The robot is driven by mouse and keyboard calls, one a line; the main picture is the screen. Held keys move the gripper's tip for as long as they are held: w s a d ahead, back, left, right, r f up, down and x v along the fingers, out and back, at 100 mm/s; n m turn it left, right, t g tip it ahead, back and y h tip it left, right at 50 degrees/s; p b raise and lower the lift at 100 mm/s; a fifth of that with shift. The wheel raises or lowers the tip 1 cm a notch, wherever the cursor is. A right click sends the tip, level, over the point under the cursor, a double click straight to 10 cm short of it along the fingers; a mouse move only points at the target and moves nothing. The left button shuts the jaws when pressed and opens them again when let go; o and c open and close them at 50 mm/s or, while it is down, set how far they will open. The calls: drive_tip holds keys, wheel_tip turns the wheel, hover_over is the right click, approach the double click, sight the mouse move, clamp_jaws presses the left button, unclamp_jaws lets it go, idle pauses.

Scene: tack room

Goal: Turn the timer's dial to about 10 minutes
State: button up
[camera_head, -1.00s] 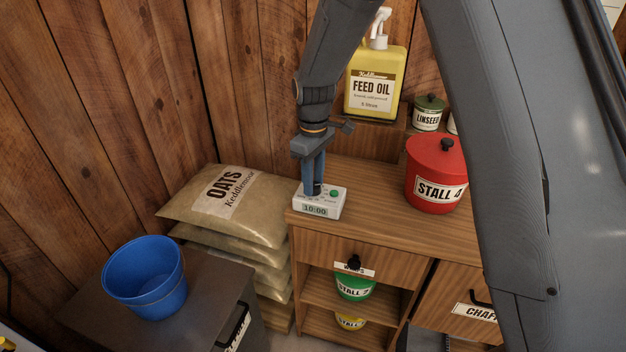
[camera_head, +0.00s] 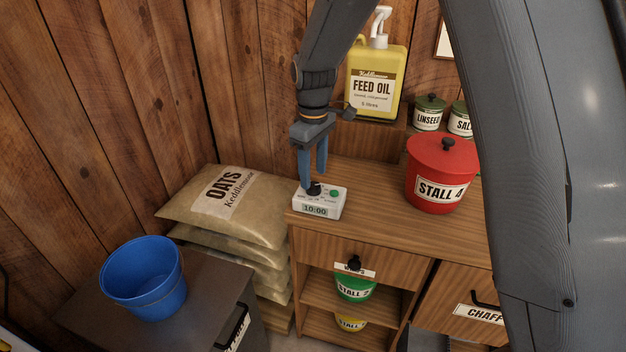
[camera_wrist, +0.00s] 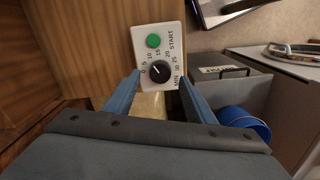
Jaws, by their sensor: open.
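The timer (camera_head: 319,202) is a small white box at the left front corner of the wooden cabinet top. Its display reads 10:00. The black dial (camera_head: 314,188) and the green START button (camera_head: 335,193) are on its top face. In the wrist view the dial (camera_wrist: 159,70) is ringed by minute numbers, its pale pointer toward the low numbers, and the green button (camera_wrist: 153,40) is beside it. My gripper (camera_head: 313,178) points down over the timer, its blue fingers apart. The wrist view shows nothing between the fingertips (camera_wrist: 158,88); the dial lies just beyond them.
A red STALL 4 tub (camera_head: 441,174) stands right of the timer. A yellow feed oil jug (camera_head: 375,82) and tins, including LINSEED (camera_head: 428,112), stand behind on a raised shelf. Oats sacks (camera_head: 225,203) are stacked left of the cabinet. A blue bucket (camera_head: 145,279) stands on a dark bin.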

sight(313, 185)
drive_tip(key=shift+r+b, duration=0.45)
drive_tip(key=shift+r, duration=1.95)
drive_tip(key=s+d+f+m, duration=0.2)
drive_tip(key=s+d+m, duration=0.3)
drive_tip(key=s+d, duration=0.3)
drive_tip(key=s+d+f+m+t, duration=0.1)
drive_tip(key=s+d+m, duration=0.5)
drive_tip(key=s, duration=0.9)
drive_tip(key=shift+d+f, duration=0.8)
drive_tip(key=shift+d, duration=0.45)
